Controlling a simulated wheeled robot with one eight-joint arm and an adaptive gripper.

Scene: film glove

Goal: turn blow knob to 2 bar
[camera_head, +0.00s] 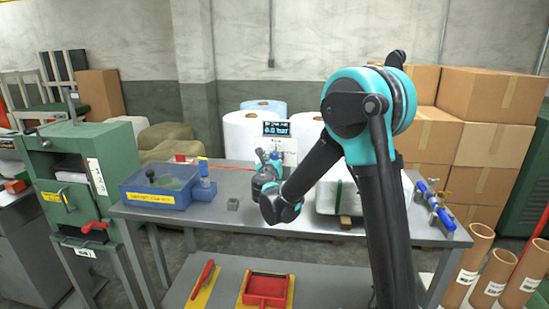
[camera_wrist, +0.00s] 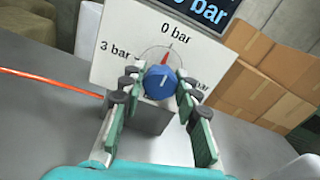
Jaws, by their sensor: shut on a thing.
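The blue blow knob (camera_wrist: 160,82) sits on a white panel (camera_wrist: 120,40) in the wrist view. The panel reads "0 bar" at the top and "3 bar" at the left; a label at the right is partly covered. A red mark by the knob points up, near "0 bar". My gripper (camera_wrist: 159,79) has its fingers on both sides of the knob and is shut on it. In the head view the display (camera_head: 283,129) above the panel reads 0.0 bar.
The panel stands on a grey table (camera_head: 230,200). A blue valve fitting (camera_head: 435,206) is at the right end. A red-orange hose (camera_wrist: 50,82) runs left of the panel.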

